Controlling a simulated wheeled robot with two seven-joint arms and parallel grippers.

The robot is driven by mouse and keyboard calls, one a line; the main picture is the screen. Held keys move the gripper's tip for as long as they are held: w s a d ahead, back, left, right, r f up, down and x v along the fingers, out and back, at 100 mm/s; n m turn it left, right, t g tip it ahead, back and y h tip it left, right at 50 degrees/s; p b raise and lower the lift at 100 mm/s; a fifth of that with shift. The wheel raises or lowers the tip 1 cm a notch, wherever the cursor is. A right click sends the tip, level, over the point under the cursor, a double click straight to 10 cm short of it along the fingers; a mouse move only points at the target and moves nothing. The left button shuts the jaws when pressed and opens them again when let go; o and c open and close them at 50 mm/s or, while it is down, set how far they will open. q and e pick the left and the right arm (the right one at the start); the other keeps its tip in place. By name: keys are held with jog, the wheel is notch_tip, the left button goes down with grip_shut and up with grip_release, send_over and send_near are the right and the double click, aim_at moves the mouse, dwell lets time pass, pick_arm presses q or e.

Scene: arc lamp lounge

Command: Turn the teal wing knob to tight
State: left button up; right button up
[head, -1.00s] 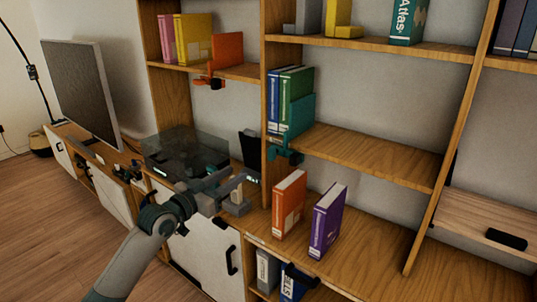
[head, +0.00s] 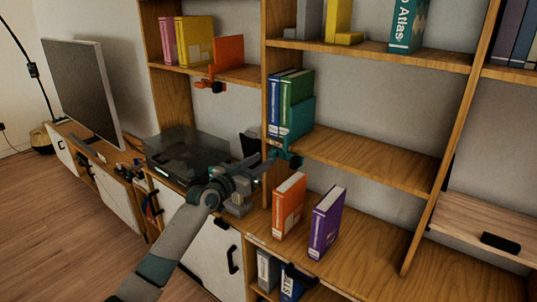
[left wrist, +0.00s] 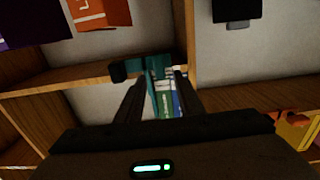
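The teal wing knob (head: 285,158) sits under the front edge of the middle shelf, below the teal bookend (head: 301,117). My left gripper (head: 268,163) is close to the knob, coming in from the left. In the left wrist view, teal parts of the clamp (left wrist: 157,68) show between and beyond the tips of the left gripper (left wrist: 161,78). The two fingers stand apart with a gap between them, so the gripper looks open. I cannot tell whether a finger touches the knob. My right gripper is not in view.
An orange book (head: 289,205) and a purple book (head: 326,222) stand on the counter below. Blue and green books (head: 290,103) stand against the bookend. An orange clamp (head: 210,86) is on the upper left shelf. A dark glass-lidded box (head: 185,152) sits left of my arm.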

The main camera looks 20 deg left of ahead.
aim_at(270, 155)
pick_arm(q)
jog(key=shift+x, duration=2.25)
grip_shut()
